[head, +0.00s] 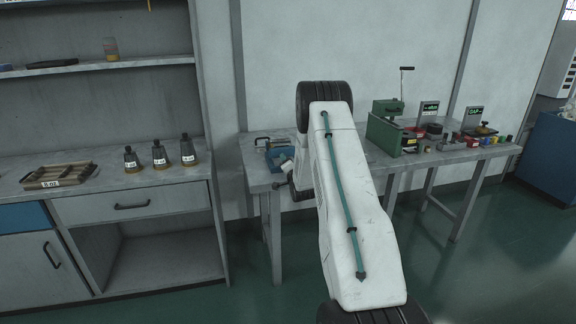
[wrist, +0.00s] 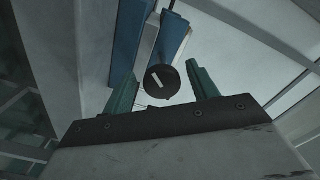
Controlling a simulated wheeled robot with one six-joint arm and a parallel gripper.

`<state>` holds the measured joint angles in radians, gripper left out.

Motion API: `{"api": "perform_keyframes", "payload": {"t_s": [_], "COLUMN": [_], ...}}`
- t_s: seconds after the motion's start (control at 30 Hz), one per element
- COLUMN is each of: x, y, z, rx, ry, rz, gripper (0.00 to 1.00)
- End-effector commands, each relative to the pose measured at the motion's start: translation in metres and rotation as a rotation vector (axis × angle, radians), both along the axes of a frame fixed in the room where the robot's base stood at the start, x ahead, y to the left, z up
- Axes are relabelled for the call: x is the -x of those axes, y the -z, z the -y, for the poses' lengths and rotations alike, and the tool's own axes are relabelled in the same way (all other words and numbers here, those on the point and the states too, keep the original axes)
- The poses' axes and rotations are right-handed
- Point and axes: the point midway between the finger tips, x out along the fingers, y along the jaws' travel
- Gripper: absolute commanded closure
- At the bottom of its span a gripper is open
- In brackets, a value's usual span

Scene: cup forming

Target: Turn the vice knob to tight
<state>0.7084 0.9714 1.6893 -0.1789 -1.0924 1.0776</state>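The vice (wrist: 130,40) shows in the wrist view as long blue parts with a pale strip between them. Its knob (wrist: 161,82) is a dark round disc with a white bar mark, tilted from upright. My gripper (wrist: 162,78) has two green fingers standing wide apart, one on each side of the knob in the picture. Gaps show between the fingers and the knob; I cannot tell how far it is in depth. In the head view the blue vice (head: 279,157) sits at the left end of the workbench, partly hidden by my arm.
The workbench (head: 255,176) runs right, with a green machine (head: 384,127) and several small items on it. A blue cabinet (head: 550,150) stands far right. Green floor is open in front.

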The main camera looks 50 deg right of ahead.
Motion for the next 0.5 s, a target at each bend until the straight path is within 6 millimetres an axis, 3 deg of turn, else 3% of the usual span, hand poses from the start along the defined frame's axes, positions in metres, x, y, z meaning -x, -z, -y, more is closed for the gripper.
{"api": "perform_keyframes", "payload": {"t_s": [0.17,0.5], "x": [0.004,0.050], "y": [-0.001,0.000], "z": [-0.002,-0.030], "rx": [0.001,0.000], "ry": [0.001,0.001], "rz": [0.002,-0.001], "gripper": [0.41,0.41]}}
